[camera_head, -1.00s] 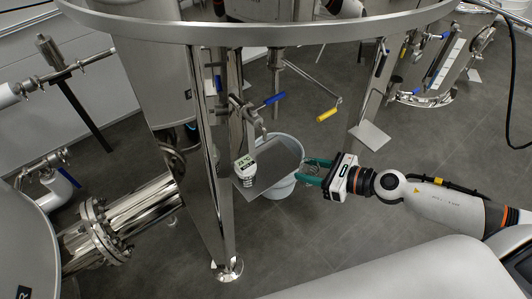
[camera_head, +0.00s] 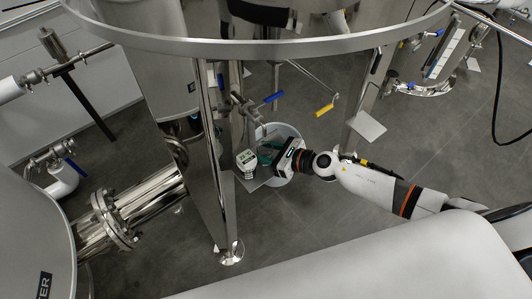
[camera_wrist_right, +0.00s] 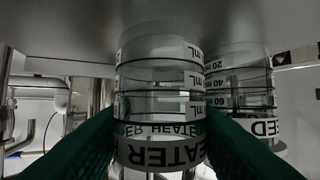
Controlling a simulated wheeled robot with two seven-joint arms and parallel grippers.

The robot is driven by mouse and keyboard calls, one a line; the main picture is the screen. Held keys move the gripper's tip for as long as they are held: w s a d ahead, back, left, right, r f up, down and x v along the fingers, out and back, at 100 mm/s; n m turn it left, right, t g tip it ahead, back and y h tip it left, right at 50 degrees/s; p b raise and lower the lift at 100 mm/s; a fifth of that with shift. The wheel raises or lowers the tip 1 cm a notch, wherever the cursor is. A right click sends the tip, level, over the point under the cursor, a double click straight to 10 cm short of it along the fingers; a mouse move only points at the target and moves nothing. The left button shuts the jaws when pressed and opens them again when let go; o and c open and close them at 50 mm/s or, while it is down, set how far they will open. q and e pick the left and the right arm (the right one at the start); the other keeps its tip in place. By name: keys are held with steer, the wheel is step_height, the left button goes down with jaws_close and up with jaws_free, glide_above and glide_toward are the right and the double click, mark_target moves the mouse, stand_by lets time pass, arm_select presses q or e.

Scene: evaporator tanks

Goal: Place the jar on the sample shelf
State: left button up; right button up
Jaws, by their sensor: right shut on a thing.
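My right gripper (camera_head: 266,155) has its teal fingers closed around a clear jar. In the right wrist view the jar (camera_wrist_right: 160,85) fills the middle between the fingers, with black rings and an upside-down label reading partly "EATER". In the head view the fingers hide most of it. The sample shelf (camera_head: 257,183) is a grey plate beside the steel leg; the gripper is over its right part. The plate (camera_wrist_right: 75,30) spans the top of the upside-down wrist view, against the jar's base end. I cannot tell if they touch. My left gripper is out of view.
A second clear jar labelled "FEED" (camera_wrist_right: 240,90) is close beside the held one. A pale bucket (camera_head: 292,131) is beneath. Blue (camera_head: 274,98) and yellow (camera_head: 325,110) handles are above.

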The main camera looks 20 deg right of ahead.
steer(key=shift+f, duration=0.15)
steer(key=shift+f, duration=0.15)
steer(key=o, duration=0.9)
steer(key=shift+r, duration=0.3)
steer(key=shift+s+d, duration=0.25)
steer(key=b+v, duration=0.3)
steer(key=v, duration=0.8)
steer(key=shift+r, duration=0.15)
